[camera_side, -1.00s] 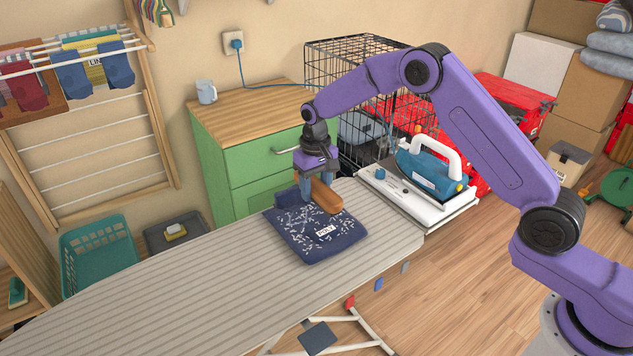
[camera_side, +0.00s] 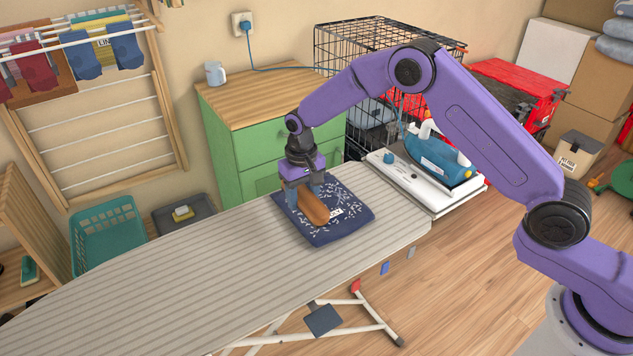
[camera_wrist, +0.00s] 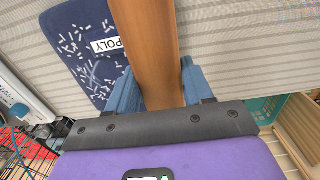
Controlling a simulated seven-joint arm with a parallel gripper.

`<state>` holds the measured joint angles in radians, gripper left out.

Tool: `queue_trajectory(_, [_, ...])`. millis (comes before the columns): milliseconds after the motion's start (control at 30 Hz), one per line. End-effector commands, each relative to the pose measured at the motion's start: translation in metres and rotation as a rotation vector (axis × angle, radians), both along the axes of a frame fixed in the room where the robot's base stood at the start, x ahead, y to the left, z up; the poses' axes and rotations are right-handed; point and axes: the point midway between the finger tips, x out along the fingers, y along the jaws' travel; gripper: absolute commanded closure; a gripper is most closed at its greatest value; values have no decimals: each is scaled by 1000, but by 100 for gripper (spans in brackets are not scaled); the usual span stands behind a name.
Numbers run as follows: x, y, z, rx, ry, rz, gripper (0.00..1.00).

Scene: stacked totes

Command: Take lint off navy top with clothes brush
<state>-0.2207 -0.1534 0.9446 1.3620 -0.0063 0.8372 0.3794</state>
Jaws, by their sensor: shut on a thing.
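The navy top (camera_side: 352,222) lies folded flat on the striped ironing board. White lint covers its right and upper parts in the side view; its lower left looks mostly clear. My gripper (camera_side: 305,197) is shut on the clothes brush (camera_side: 314,210), which has a tan-brown wooden back. The brush is over the left-middle of the top and appears to touch it; its bristles are hidden. In the wrist view, the brush (camera_wrist: 150,50) runs between my fingers (camera_wrist: 155,88). The linty top (camera_wrist: 85,60) shows on its left, with the "POLY" label partly covered by the brush.
The ironing board (camera_side: 200,270) is clear to the left of the top. A blue iron (camera_side: 438,160) stands on the white rest at the board's right end. A green cabinet (camera_side: 255,150) and a wire crate (camera_side: 345,50) stand behind. A teal basket (camera_side: 108,235) is at left.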

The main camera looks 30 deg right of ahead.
Motion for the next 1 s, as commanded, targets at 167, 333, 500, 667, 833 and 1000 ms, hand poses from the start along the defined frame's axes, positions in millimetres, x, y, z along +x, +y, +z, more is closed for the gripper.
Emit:
queue_trajectory(167, [-3,7,-4,0,1,-1,73])
queue_trajectory(333, [-3,7,-12,0,1,-1,73])
queue_trajectory(500, [-3,6,-24,-1,2,-1,73])
queue_trajectory(667, [-3,6,-34,0,0,-1,73])
queue_trajectory(833, [-3,6,-39,0,0,-1,73])
queue_trajectory(1000, [-2,6,-39,0,0,-1,73])
